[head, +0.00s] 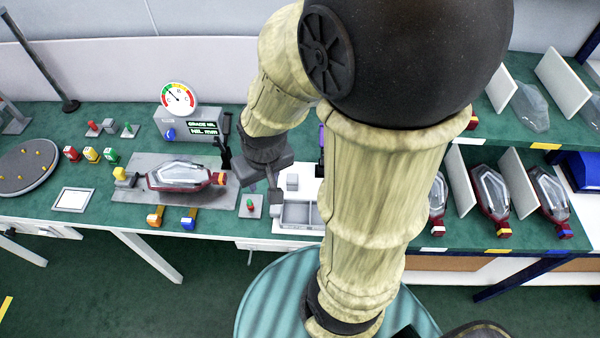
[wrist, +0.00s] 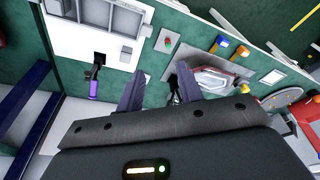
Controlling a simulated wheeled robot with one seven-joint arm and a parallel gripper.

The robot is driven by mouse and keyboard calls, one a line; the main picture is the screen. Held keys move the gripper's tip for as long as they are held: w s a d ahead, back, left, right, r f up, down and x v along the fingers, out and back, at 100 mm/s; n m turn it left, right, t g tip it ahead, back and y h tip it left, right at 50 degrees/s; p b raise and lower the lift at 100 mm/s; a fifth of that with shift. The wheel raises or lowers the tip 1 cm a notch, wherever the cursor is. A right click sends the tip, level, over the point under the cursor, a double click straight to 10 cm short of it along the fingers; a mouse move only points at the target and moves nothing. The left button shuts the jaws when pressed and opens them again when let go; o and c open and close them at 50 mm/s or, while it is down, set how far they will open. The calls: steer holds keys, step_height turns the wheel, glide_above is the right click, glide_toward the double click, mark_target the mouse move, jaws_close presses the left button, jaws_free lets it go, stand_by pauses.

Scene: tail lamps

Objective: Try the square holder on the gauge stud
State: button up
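My gripper (head: 262,188) hangs above the bench, between the tail lamp and the white tray. In the wrist view my gripper (wrist: 158,84) has its two dark fingers apart with nothing held between them. A gauge box with a round dial (head: 178,98) stands at the back of the bench, left of my gripper. A small grey plate with a red and green stud-like piece (head: 250,204) lies just below my gripper; it also shows in the wrist view (wrist: 167,41). A small grey block (head: 292,182) is by the tray. I cannot tell which piece is the square holder.
A tail lamp (head: 180,176) lies on a grey mat. A white compartment tray (head: 297,228) is partly hidden by my arm. Small coloured pieces (head: 91,154) and a round turntable (head: 28,165) stand at left. More lamps (head: 492,200) fill the right rack. A purple-handled tool (wrist: 95,88) is upright.

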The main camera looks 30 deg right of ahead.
steer(key=shift+w+d, duration=0.15)
steer(key=shift+o, duration=2.4)
steer(key=shift+w+d+f, duration=0.15)
steer(key=shift+w, duration=0.05)
steer(key=m+g+b, duration=0.3)
steer(key=m+b, duration=0.4)
glide_above(293, 177)
step_height(293, 177, down, 10)
step_height(293, 177, down, 12)
steer(key=shift+r, duration=0.2)
